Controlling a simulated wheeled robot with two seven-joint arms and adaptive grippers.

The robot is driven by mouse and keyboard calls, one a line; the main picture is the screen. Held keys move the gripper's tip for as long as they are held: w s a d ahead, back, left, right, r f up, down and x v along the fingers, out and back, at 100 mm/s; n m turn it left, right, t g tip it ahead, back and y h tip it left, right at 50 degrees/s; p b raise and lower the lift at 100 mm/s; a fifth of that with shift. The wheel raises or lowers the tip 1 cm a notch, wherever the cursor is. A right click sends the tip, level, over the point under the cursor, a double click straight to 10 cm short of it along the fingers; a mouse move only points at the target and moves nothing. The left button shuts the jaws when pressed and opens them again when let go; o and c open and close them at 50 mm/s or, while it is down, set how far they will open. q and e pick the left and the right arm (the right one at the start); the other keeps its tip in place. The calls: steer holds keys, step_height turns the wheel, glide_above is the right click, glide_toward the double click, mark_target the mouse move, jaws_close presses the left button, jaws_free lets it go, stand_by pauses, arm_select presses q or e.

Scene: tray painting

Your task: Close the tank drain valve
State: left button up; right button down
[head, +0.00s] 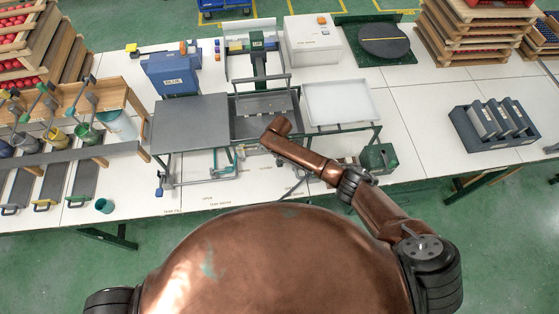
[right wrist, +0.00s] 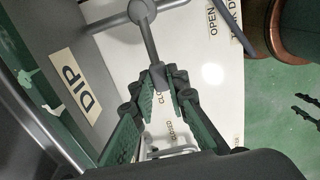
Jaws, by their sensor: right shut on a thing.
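In the right wrist view, a grey valve lever (right wrist: 150,42) runs down from a round hub (right wrist: 141,11) to my right gripper (right wrist: 162,80). The gripper's green-padded fingers are shut on the lever's end. Partly hidden "CLOSED" lettering shows on the white surface just past the fingers. An "OPEN" label and a cut-off "TANK D…" label lie at the upper right. In the head view my right arm reaches over the bench front beside the grey dip tank (head: 240,125); its gripper and the lever are not clear there. My left gripper is out of view.
A grey panel with a "DIP" label (right wrist: 85,93) stands close left of the fingers. In the head view, a grey plate (head: 190,122) is left of the tank and a white tray (head: 338,102) right. A small green box (head: 379,158) sits near my right arm.

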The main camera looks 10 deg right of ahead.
steer(key=shift+w+d+r, duration=0.1)
steer(key=shift+w, duration=0.05)
steer(key=c, duration=1.9)
jaws_free()
step_height(320, 180, up, 12)
steer(key=shift+f, duration=0.1)
